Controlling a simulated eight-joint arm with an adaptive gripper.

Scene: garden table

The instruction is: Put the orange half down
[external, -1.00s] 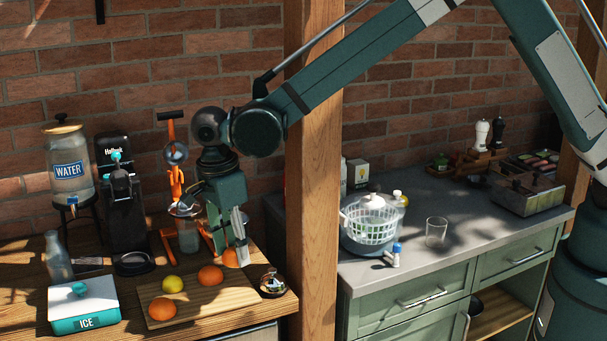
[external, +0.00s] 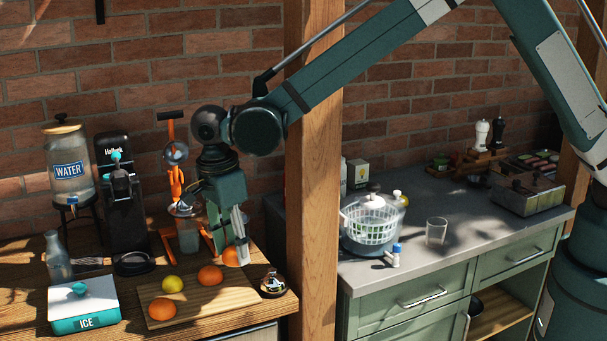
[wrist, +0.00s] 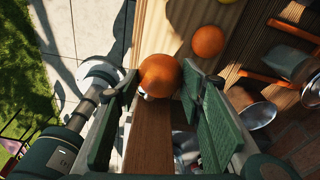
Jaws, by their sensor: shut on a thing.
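My gripper (external: 240,259) is shut on the orange half (wrist: 160,74), which sits between the fingertips in the wrist view. Its rounded orange skin faces the wrist camera; the cut face is hidden. In the external view the orange half (external: 230,257) shows beside the fingers, partly covered by them, near the back right corner of the wooden cutting board (external: 205,303). I cannot tell whether it touches the board or the table.
Two oranges (external: 210,275) (external: 162,309) and a lemon (external: 172,284) are on the board. A small metal item (external: 273,283) stands right of it. The orange-framed press (external: 174,185) is behind, the ice box (external: 83,305) to the left. The board's front right is bare.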

